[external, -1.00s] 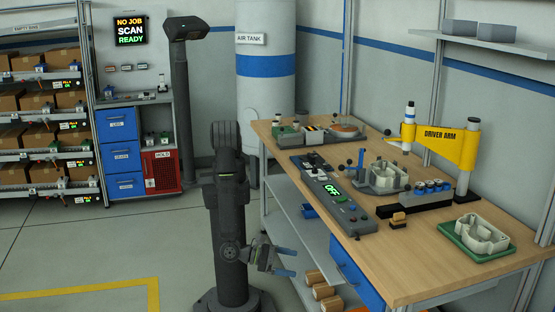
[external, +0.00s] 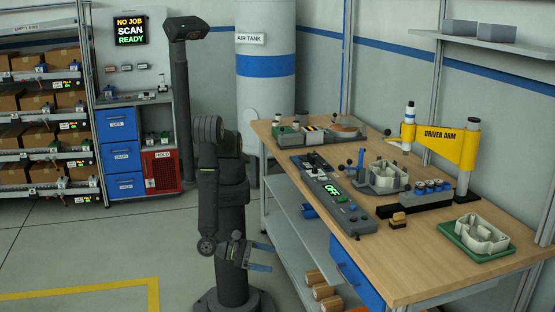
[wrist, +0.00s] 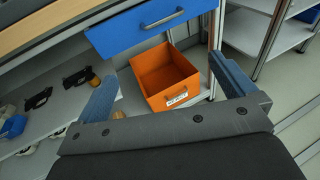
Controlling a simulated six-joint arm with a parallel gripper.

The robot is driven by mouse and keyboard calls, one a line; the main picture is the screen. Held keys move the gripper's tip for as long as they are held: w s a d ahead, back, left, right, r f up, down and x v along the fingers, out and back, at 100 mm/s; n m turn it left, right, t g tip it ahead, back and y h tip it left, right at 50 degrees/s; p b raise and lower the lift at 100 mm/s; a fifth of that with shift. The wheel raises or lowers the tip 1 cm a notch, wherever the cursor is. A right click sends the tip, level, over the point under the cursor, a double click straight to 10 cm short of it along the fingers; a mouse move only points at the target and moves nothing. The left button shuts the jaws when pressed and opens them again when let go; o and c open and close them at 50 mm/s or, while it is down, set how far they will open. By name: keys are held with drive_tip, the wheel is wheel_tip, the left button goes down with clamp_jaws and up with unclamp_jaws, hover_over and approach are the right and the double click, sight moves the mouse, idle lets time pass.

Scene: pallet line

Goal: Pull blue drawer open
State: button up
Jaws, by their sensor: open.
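The blue drawer (external: 355,272) is under the workbench top, at its near left end, and looks shut. Its blue front (wrist: 125,35) with a silver bar handle (wrist: 165,18) shows at the top of the wrist view. My gripper (external: 268,257) is open and empty, left of the drawer and apart from it in the external view. In the wrist view my gripper (wrist: 162,68) has its two blue fingers spread wide, with the handle beyond them and between them. Nothing is between the fingers.
An orange bin (wrist: 160,75) stands on the lower shelf below the drawer. Dark tools (wrist: 40,98) lie on the shelf at left. The workbench (external: 415,285) carries fixtures and a control panel. Another cabinet (external: 121,157) with blue drawers stands at the back left. Floor around my base is clear.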

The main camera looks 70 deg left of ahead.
drive_tip(key=shift+v, duration=0.95)
